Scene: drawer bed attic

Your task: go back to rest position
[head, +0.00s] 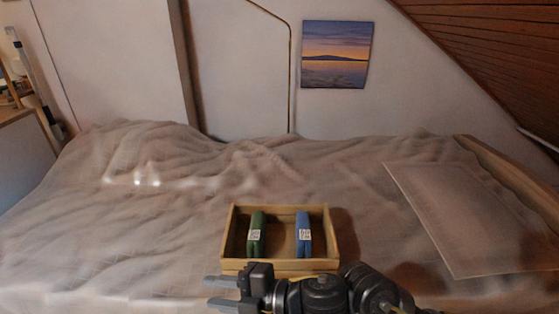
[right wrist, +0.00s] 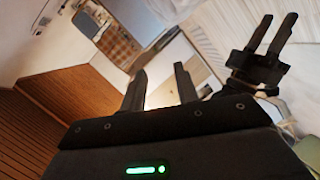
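My right gripper (head: 214,292) reaches in from the lower right in the head view, in front of the wooden box. Its two fingers point left and stand apart, with nothing between them. They also show apart and empty in the right wrist view (right wrist: 160,70). My left gripper is outside the head view. Another gripper, which appears to be my left one (right wrist: 276,18), shows at the upper right of the right wrist view, its two fingers apart and empty.
A wooden box (head: 277,266) on the rumpled bed (head: 130,225) holds a green item (head: 257,232) and a blue item (head: 304,232), each with a white label. A flat pillow-like panel (head: 450,215) lies at the right. The bed left of the box is clear.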

